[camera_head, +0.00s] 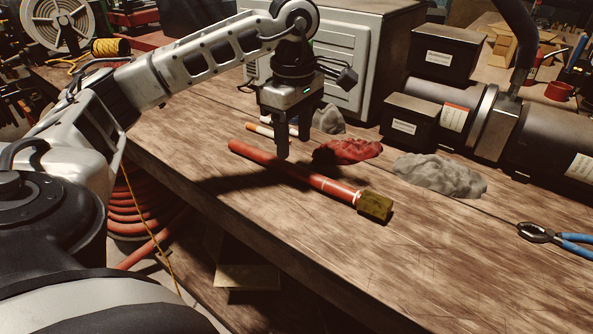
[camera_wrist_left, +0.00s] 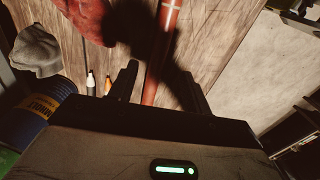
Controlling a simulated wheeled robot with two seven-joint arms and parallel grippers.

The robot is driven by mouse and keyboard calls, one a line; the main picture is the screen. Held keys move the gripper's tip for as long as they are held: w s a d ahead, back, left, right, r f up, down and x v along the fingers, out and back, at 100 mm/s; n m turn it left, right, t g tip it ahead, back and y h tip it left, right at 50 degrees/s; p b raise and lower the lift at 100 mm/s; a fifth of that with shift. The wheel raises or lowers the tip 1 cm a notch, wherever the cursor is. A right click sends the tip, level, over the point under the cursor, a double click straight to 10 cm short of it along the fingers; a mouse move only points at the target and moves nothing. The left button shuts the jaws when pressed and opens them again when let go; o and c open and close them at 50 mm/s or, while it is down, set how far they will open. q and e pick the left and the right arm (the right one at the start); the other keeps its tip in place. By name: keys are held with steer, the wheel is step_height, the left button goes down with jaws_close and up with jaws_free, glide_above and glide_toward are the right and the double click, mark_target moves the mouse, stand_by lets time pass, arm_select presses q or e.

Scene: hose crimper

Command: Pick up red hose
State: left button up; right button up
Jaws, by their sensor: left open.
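The red hose (camera_head: 326,184) lies on the wooden workbench, running diagonally toward the front edge. It has a brass-coloured hexagonal fitting (camera_head: 375,206) at its right end. My left gripper (camera_head: 291,150) is open and points down above the hose's middle. One finger hides a small part of the hose. In the left wrist view the hose (camera_wrist_left: 161,58) runs between the two open fingers (camera_wrist_left: 160,82), and nothing is held. I cannot tell the exact height of the fingertips above it. My right gripper is not in view.
A red rag (camera_head: 348,151) and a grey rag (camera_head: 440,175) lie just behind the hose. Blue-handled pliers (camera_head: 562,238) lie at right. A large black machine (camera_head: 545,130) and a grey metal cabinet (camera_head: 335,62) stand behind. The bench (camera_head: 440,260) is clear in front.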

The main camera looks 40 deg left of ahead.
mark_target(296, 166)
arm_select(q)
steer(key=shift+w+d+f+p, duration=0.1)
steer(key=shift+f+p, duration=0.15)
steer(key=shift+f, duration=1.4)
steer(key=shift+d+f+p, duration=0.1)
steer(key=shift+f+p, duration=0.1)
steer(key=shift+f, duration=1.45)
steer(key=shift+r, duration=0.1)
jaws_close()
